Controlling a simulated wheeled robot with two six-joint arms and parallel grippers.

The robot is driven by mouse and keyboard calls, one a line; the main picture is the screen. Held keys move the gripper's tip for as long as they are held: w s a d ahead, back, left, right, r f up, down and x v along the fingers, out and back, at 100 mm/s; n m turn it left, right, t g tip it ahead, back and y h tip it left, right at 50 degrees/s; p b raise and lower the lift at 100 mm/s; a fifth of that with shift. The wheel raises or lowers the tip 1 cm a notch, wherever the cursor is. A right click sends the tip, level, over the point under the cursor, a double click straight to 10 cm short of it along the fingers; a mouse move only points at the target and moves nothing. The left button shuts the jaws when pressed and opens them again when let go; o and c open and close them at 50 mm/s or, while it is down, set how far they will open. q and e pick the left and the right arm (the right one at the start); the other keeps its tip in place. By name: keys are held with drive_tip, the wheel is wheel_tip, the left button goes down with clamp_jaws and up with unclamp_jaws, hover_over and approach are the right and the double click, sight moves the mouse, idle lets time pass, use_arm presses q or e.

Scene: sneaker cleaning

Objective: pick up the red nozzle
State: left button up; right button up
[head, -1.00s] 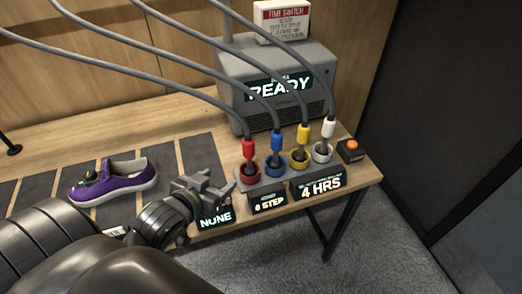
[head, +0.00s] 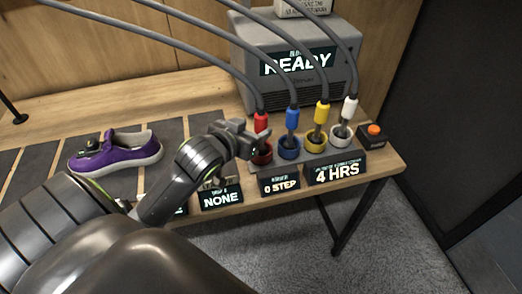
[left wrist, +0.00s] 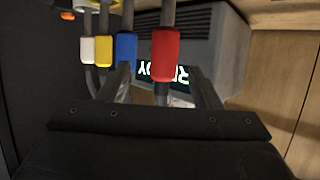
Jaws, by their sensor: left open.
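The red nozzle (head: 261,123) stands upright in its red ring holder (head: 262,155), with a grey hose running up from it. My left gripper (head: 250,138) is open and right beside the red nozzle, on its left side. In the left wrist view the red nozzle (left wrist: 165,55) shows between the two fingers of my left gripper (left wrist: 163,88), ahead of the palm. I cannot tell whether the fingers touch it. The lower part of the nozzle is partly hidden by the gripper. My right gripper is not in view.
Blue (head: 292,118), yellow (head: 321,112) and white (head: 350,107) nozzles stand in a row to the right. The grey machine (head: 345,95) reads READY behind them. A purple sneaker (head: 115,153) lies left on the table. Small signs line the front edge.

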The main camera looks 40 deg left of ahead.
sight(259, 123)
use_arm(q)
drive_tip(key=shift+x, duration=0.75)
drive_tip(key=shift+w, duration=0.4)
drive_tip(key=shift+w+f, duration=0.15)
drive_tip(key=shift+w, duration=0.15)
drive_tip(key=shift+w+a, duration=0.1)
drive_tip(key=shift+w, duration=0.2)
drive_tip(key=x, duration=0.3)
drive_tip(key=shift+w+a+f+p, duration=0.15)
drive_tip(key=shift+a+p, duration=0.05)
drive_tip(key=shift+p, duration=0.15)
drive_tip(key=shift+w+f, duration=0.25)
drive_tip(key=shift+w, duration=0.25)
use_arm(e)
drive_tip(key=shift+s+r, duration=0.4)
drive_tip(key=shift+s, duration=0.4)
use_arm(q)
drive_tip(key=shift+c, duration=0.4)
clamp_jaws()
